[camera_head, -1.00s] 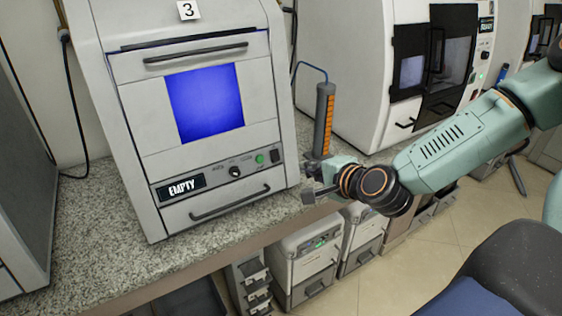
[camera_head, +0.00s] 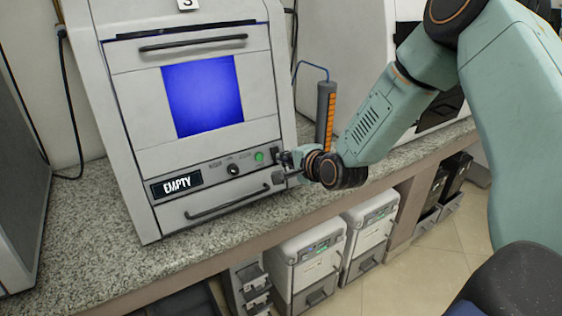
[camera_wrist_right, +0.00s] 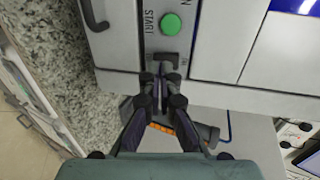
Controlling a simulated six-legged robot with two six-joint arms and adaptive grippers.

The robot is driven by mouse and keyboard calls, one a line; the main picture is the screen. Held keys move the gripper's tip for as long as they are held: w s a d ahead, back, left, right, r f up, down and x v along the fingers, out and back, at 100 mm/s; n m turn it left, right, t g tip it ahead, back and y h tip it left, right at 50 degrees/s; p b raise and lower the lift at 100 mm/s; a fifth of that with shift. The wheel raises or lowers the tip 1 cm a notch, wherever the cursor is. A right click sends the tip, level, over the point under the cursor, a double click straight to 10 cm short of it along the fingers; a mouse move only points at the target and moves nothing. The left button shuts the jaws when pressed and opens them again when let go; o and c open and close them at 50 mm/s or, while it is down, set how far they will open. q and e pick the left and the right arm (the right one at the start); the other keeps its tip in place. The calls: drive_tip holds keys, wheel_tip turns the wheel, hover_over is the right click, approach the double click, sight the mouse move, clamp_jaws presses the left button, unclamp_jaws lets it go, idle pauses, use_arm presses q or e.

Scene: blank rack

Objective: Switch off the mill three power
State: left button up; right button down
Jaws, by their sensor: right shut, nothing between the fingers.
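Mill three (camera_head: 120,110) is a grey-white machine with a lit blue window, a number 3 tag at its top and a display reading EMPTY. Its dark power switch (camera_wrist_right: 168,58) sits beside the green START button (camera_wrist_right: 171,24) at the right end of the control strip. My right gripper (camera_head: 281,170) is at the mill's front right corner. In the wrist view its closed fingertips (camera_wrist_right: 160,82) point at the switch, with nothing held; I cannot tell whether they touch it. In the head view the gripper partly hides the switch. My left gripper is not in view.
A grey cylinder with an orange strip (camera_head: 327,115) and a blue hose stands right of the mill on the granite counter (camera_head: 100,215). Another white machine (camera_head: 345,60) stands behind my right arm. Drawer handles project from the mill's front.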

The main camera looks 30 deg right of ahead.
sight(275, 153)
drive_tip(key=shift+x, duration=1.05)
